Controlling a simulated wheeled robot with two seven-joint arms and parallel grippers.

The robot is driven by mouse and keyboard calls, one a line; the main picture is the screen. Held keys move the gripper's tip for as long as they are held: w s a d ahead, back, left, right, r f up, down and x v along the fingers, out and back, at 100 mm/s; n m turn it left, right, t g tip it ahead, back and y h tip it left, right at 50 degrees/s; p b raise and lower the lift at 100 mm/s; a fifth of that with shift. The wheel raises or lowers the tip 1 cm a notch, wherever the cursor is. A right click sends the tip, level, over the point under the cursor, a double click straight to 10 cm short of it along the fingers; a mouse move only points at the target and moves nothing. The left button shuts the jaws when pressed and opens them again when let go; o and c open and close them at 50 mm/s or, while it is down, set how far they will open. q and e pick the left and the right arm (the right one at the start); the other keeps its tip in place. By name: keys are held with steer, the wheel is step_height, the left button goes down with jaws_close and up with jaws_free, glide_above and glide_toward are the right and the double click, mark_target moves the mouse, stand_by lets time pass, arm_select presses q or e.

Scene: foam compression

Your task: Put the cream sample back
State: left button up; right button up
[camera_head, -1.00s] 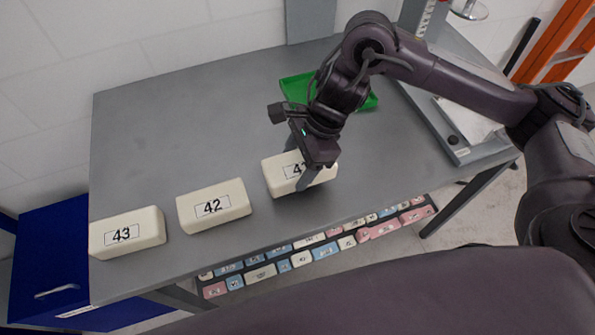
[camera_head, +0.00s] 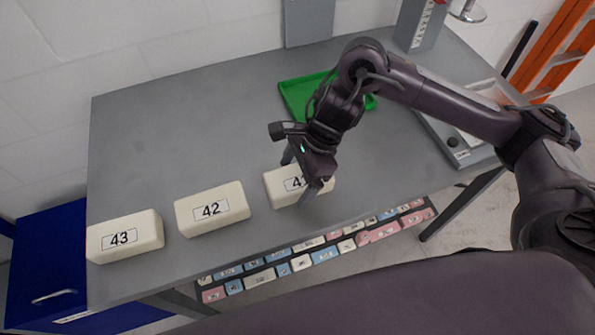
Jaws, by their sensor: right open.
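Three cream foam blocks lie in a row near the front of the grey table. Block 43 (camera_head: 124,237) is at the left, block 42 (camera_head: 212,208) in the middle. The third block (camera_head: 284,186) is at the right, its label partly covered by my right gripper. My right gripper (camera_head: 299,180) is open, pointing down at this third block, with one finger on its far side and one at its near side. Whether the fingers touch it I cannot tell. My left gripper is not in view.
A green tray (camera_head: 296,95) lies behind my right arm. A grey testing device (camera_head: 455,143) stands on the table's right. Below the front edge, a shelf holds several pink, blue and cream labelled blocks (camera_head: 325,254). A blue cabinet (camera_head: 45,262) stands at the left. The table's left rear is clear.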

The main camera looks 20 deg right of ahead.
steer(key=p+v, duration=0.1)
steer(key=v, duration=1.1)
